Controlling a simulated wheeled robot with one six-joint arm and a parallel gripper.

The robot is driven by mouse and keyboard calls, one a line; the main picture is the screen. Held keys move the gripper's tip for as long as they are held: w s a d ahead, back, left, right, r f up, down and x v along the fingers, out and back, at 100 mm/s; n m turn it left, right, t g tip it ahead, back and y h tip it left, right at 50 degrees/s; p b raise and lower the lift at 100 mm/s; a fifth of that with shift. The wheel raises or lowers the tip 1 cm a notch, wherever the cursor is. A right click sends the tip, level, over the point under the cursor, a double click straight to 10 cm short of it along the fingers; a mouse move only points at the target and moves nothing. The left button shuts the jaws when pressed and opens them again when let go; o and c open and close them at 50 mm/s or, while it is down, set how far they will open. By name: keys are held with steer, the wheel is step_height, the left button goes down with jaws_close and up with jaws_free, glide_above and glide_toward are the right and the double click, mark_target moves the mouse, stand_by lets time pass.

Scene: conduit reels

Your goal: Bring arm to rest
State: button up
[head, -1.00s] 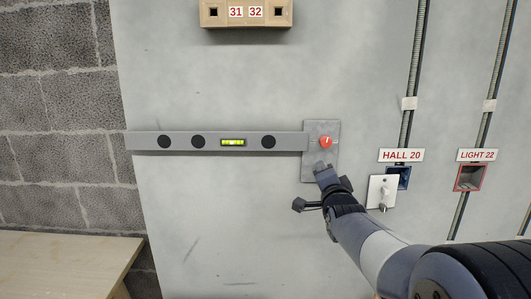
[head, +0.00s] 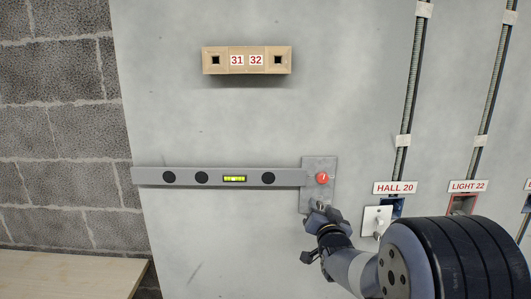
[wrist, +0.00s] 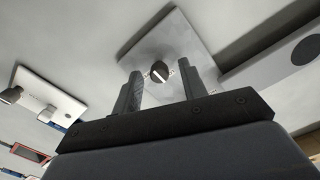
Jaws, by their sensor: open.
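My gripper (head: 322,208) is in front of the lower part of a grey metal plate (head: 311,199) on the wall. The plate carries a round red knob (head: 322,178) with a white mark. In the wrist view my gripper (wrist: 160,90) has its two fingers apart with nothing between them. The plate (wrist: 152,47) lies beyond the fingers, and a dark round part with a pale bar (wrist: 159,72) shows on it between them. Whether a fingertip touches the plate cannot be told.
A grey spirit level (head: 210,178) lies horizontally left of the plate. A wooden block marked 31 and 32 (head: 225,71) hangs above. A white switch plate (head: 372,216) and the HALL 20 box (head: 397,205) are close at right. A wooden tabletop (head: 60,275) is at lower left.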

steer(key=shift+r+n+p, duration=0.15)
steer(key=shift+n+p, duration=0.55)
steer(key=shift+p, duration=0.25)
steer(key=shift+n, duration=0.3)
